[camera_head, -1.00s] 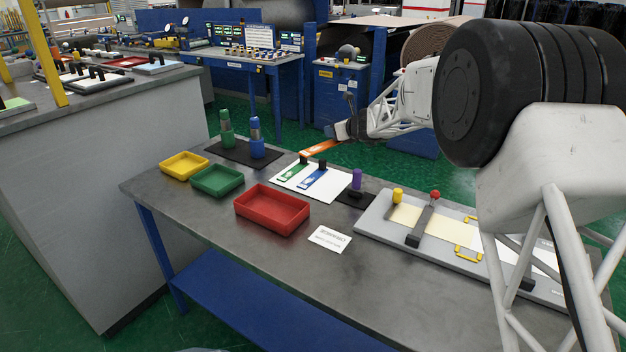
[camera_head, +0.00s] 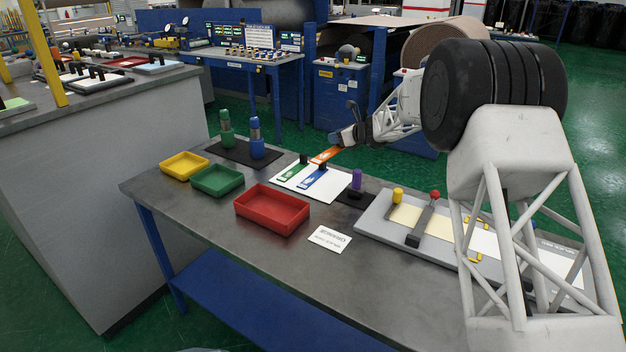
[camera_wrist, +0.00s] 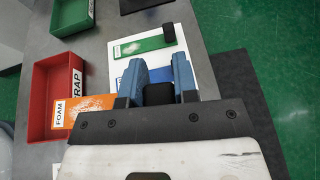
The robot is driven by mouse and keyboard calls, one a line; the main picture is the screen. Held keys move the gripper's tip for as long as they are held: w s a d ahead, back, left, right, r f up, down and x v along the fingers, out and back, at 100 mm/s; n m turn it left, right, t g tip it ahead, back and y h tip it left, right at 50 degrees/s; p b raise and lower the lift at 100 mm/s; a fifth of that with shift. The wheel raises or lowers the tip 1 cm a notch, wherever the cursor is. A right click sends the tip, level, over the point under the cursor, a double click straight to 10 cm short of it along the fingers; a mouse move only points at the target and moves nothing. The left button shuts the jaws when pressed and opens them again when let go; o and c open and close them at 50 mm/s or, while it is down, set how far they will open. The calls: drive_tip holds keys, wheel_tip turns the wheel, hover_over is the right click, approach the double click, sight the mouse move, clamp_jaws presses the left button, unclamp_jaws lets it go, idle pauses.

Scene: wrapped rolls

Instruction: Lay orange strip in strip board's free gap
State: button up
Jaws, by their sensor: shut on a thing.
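The orange strip (camera_head: 325,155), marked FOAM in the wrist view (camera_wrist: 88,108), is held above the far edge of the white strip board (camera_head: 334,187). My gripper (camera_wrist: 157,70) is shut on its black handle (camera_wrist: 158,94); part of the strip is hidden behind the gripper. In the head view my gripper (camera_head: 342,138) is at the strip's far end. A green strip (camera_head: 290,173) and a blue strip (camera_head: 314,178) lie side by side on the board, each with a black handle. Bare white board shows right of the blue strip.
A red tray (camera_head: 272,211), green tray (camera_head: 217,181) and yellow tray (camera_head: 184,165) stand left of the board. A purple-topped peg (camera_head: 356,180) on a black mat stands close on its right. A grey fixture (camera_head: 373,222) lies farther right.

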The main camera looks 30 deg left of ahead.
drive_tip(key=shift+n+g, duration=0.6)
drive_tip(key=shift+g, duration=0.1)
drive_tip(key=shift+w+f, duration=0.65)
drive_tip(key=shift+f, duration=0.3)
drive_tip(key=shift+w+f, duration=0.6)
drive_tip(key=shift+f, duration=0.3)
hover_over(338, 176)
drive_tip(key=shift+w+f, duration=0.15)
drive_tip(key=shift+f, duration=3)
drive_tip(key=shift+f, duration=1.9)
drive_tip(key=shift+f, duration=0.1)
drive_tip(key=o, duration=1)
drive_tip(key=shift+c, duration=0.2)
